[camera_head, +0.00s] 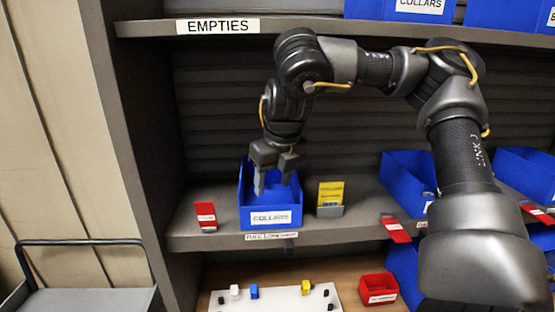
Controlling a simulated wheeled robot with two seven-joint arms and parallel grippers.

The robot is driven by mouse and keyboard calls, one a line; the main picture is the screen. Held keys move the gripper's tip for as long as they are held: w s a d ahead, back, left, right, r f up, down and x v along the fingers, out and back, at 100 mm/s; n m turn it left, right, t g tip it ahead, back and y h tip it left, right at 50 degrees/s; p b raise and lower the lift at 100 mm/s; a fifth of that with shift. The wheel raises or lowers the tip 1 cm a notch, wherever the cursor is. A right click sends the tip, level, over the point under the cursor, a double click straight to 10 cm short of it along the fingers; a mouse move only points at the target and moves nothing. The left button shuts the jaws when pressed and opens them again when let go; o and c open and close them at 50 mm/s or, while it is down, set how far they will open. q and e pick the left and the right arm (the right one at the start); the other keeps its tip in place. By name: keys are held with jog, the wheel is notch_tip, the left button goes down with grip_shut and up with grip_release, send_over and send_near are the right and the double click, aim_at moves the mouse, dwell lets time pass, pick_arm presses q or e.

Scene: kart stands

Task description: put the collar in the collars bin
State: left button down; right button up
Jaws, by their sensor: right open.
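A blue bin (245,213) with a label that seems to read COLLARS stands on the middle shelf. My right gripper (273,185) points down into the bin's open top. Its fingers are apart, with nothing visible between them. The collar cannot be made out; the bin's front wall and the gripper hide most of the bin's inside. Another blue bin labelled COLLARS (398,9) is on the upper shelf, partly cut off. My left gripper is not in view.
A yellow card (330,193) in a holder stands right of the bin, and a red card (206,214) stands left. More blue bins (410,184) are at right. Below are a white board (275,301) with small blocks and a red bin (378,287). A cart (80,299) is at lower left.

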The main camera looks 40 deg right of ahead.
jog(key=v, duration=0.7)
jog(key=shift+r, duration=0.2)
jog(key=shift+s, duration=0.1)
jog(key=shift+s+a+f, duration=0.1)
